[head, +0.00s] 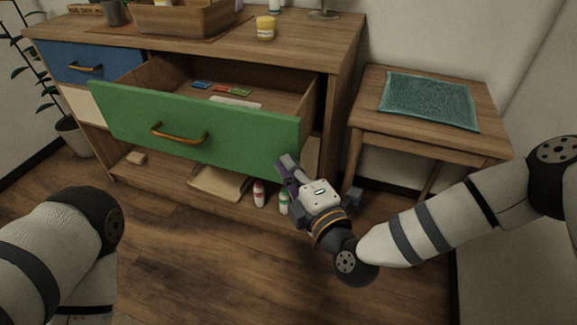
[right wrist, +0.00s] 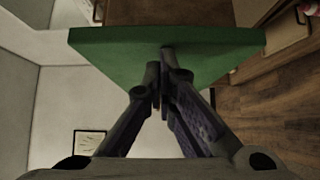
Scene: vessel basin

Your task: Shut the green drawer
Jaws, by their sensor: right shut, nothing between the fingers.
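The green drawer (head: 190,125) stands pulled out of the wooden dresser (head: 290,50), with a brass handle (head: 180,134) on its front. Several small coloured items and a white item lie inside it. My right gripper (head: 287,165) is shut and empty, at the lower right corner of the drawer front. In the right wrist view its fingers (right wrist: 160,85) meet in front of the green drawer front (right wrist: 210,52); whether they touch it I cannot tell. Of my left arm only links show at the lower left of the head view; its gripper is out of view.
A blue drawer (head: 85,64) is closed at the left. A side table (head: 430,142) with a teal mat (head: 428,100) stands right. The floor in front is clear.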

